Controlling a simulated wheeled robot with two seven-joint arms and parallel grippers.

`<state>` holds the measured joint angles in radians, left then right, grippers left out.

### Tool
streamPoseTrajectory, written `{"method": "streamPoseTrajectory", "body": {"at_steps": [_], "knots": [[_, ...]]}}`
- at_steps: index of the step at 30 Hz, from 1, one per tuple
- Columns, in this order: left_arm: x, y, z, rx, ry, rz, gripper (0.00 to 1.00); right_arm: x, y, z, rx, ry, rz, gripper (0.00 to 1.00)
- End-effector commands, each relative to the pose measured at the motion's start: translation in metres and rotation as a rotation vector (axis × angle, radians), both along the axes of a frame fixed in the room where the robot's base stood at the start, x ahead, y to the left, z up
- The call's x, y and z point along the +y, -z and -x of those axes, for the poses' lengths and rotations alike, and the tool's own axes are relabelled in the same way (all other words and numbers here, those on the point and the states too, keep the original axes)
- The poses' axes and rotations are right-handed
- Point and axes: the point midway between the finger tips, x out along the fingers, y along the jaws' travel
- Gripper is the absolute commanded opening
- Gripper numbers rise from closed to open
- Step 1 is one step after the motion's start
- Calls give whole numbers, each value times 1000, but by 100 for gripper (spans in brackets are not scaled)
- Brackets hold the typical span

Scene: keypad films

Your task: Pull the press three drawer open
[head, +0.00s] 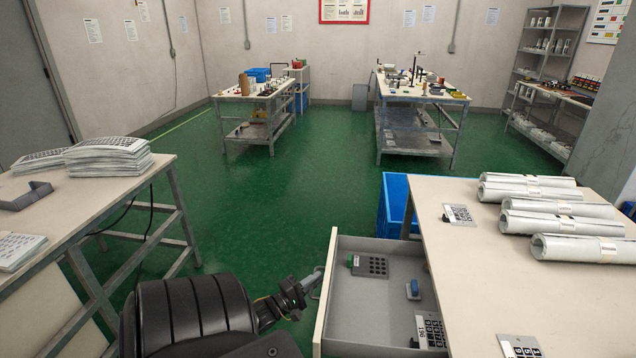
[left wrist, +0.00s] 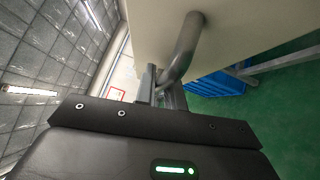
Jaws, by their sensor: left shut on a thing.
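The drawer (head: 375,339) is pulled out from the right-hand workbench, and its inside shows. Its pale front panel (head: 328,290) faces left; it fills the top of the left wrist view (left wrist: 250,30). The grey bar handle (left wrist: 185,45) stands out from that panel. My left gripper (head: 309,284) is shut on the handle, with its fingers (left wrist: 163,90) around the bar in the left wrist view. Inside the drawer are a dark keypad (head: 370,266), a small blue item (head: 413,290) and a black-and-white keypad (head: 431,330). No drawer number is readable. My right gripper is not in view.
The workbench top (head: 480,270) holds several rolled films (head: 575,248) and two small keypad plates. A blue crate (head: 393,205) stands behind the drawer. A table (head: 100,200) with paper stacks is at left. Green floor between is clear.

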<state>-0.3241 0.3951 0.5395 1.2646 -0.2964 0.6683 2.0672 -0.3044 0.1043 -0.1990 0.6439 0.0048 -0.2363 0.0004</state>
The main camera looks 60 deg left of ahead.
Motion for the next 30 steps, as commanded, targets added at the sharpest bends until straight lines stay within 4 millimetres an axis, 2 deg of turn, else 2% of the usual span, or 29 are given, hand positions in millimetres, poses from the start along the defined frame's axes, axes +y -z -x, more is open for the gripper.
{"method": "streamPoseTrajectory", "body": {"at_steps": [1,2,3,14,17,24,30], "knots": [[-1,1,0,2,-1,1,0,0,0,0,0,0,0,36],[-1,1,0,3,0,1,13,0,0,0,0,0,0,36],[-1,1,0,2,-1,1,19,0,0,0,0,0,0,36],[-1,2,4,2,0,1,20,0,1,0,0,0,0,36],[-3,4,16,3,1,1,20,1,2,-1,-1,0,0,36],[-8,12,64,5,0,3,20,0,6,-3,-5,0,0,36],[-11,15,94,3,0,1,20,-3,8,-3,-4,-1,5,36]]}}
